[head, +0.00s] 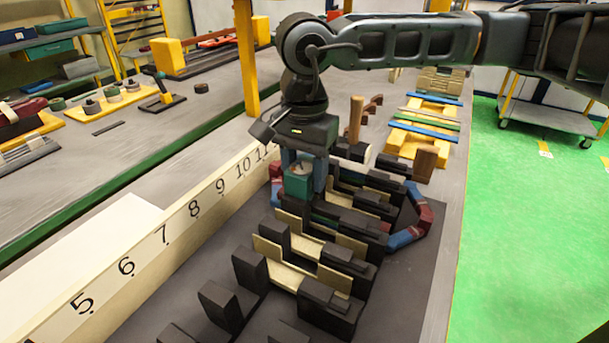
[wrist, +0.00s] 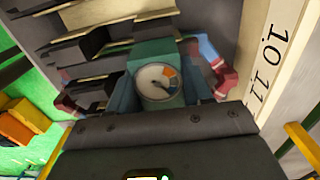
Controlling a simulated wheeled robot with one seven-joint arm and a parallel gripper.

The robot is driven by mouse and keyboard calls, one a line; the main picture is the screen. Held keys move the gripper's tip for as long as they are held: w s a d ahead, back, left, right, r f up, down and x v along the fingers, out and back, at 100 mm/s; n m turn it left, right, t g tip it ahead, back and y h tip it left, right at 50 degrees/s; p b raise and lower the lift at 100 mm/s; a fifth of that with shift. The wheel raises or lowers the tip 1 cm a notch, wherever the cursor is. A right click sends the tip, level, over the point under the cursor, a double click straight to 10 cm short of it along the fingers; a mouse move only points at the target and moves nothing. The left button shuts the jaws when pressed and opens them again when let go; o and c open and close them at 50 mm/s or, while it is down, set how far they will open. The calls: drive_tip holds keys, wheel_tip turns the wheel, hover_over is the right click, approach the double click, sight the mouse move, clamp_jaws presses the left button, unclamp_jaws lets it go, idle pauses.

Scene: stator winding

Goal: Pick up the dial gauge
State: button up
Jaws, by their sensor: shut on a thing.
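The dial gauge (head: 299,183) is a teal block with a round pale dial on it. In the wrist view the gauge (wrist: 157,85) faces the camera, its white face showing a dark needle and coloured sectors. My gripper (head: 305,178) points down from the arm at the far end of the dark slotted fixture (head: 400,300). Its fingers are shut on the gauge, one at each side. The underside of the gauge is hidden, so I cannot tell whether it touches the fixture.
Dark blocks and pale strips (head: 290,272) stand in rows on the fixture, close to my gripper. Red and blue curved pieces (head: 422,218) lie beside it. A numbered white board (head: 150,250) runs along the left. Wooden cylinders (head: 356,118) stand behind.

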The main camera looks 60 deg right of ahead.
sight(304, 165)
drive_tip(key=c, duration=0.3)
drive_tip(key=shift+r, duration=0.8)
wheel_tip(304, 165, up, 3)
drive_tip(key=shift+f+b, duration=0.15)
drive_tip(key=shift+b, duration=0.35)
drive_tip(key=s+d+r, duration=0.6)
drive_tip(key=s+r, duration=0.4)
drive_tip(key=r, duration=0.1)
drive_tip(key=shift+r+p, duration=0.35)
drive_tip(key=shift+w+d, duration=0.1)
